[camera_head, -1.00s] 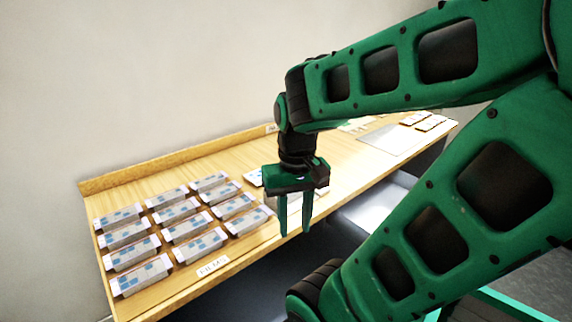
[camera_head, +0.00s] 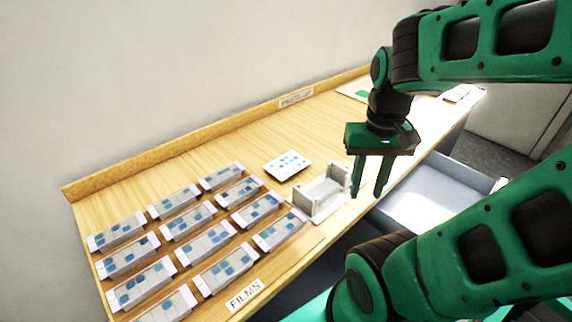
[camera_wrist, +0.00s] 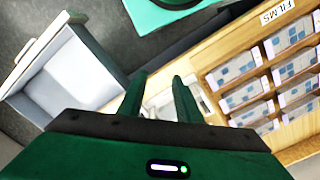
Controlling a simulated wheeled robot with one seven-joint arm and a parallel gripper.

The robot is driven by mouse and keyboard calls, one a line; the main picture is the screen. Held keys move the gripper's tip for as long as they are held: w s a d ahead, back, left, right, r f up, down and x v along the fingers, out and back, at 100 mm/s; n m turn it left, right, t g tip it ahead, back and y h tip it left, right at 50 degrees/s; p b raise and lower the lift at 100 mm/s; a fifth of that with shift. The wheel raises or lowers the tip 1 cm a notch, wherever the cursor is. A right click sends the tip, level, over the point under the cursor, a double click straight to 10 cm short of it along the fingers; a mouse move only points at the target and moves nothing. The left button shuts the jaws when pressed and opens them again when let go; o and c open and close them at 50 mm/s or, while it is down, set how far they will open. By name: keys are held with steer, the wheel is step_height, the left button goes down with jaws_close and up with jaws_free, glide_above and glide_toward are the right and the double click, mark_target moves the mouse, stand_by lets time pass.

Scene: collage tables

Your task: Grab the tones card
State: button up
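A white card (camera_head: 287,165) with blue dots lies flat on the wooden table, behind the small grey-white stand. Its print is too small to read, so I cannot tell whether it is the tones card. My gripper (camera_head: 368,194) points down with its two green fingers apart and nothing seen between them. In the head view it shows to the right of the stand and the card, near the table's front edge. It also shows in the wrist view (camera_wrist: 160,76), with the fingers spread. I cannot pick out the dotted card in the wrist view.
The grey-white stand (camera_head: 324,190) is between the card and my gripper in the head view. Several film boxes (camera_head: 210,223) stand in rows at the left, behind a FILMS label (camera_head: 245,294). An open white drawer (camera_head: 425,198) juts out below the table. A raised ledge (camera_head: 150,155) runs along the wall.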

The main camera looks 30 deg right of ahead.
steer(key=o, duration=1.4)
steer(key=shift+d+r+n, duration=0.35)
steer(key=shift+r+n, duration=0.25)
steer(key=shift+n, duration=0.1)
steer(key=shift+c, duration=0.2)
steer(key=shift+o, duration=1.2)
steer(key=shift+w+d+r+n, duration=0.1)
steer(key=shift+w+d+n, duration=0.05)
steer(key=shift+w+n, duration=0.35)
steer(key=shift+w+d+r+n, duration=0.15)
steer(key=shift+w+n, duration=0.15)
steer(key=shift+w, duration=0.3)
steer(key=n, duration=2.4)
glide_above(287, 164)
step_height(287, 164, down, 3)
steer(key=f, duration=0.4)
steer(key=shift+w+d+f, duration=0.15)
steer(key=shift+w+f, duration=0.15)
steer(key=shift+s+f, duration=0.2)
steer(key=shift+f, duration=1.1)
steer(key=shift+s+f, duration=0.15)
steer(key=shift+f, duration=1.15)
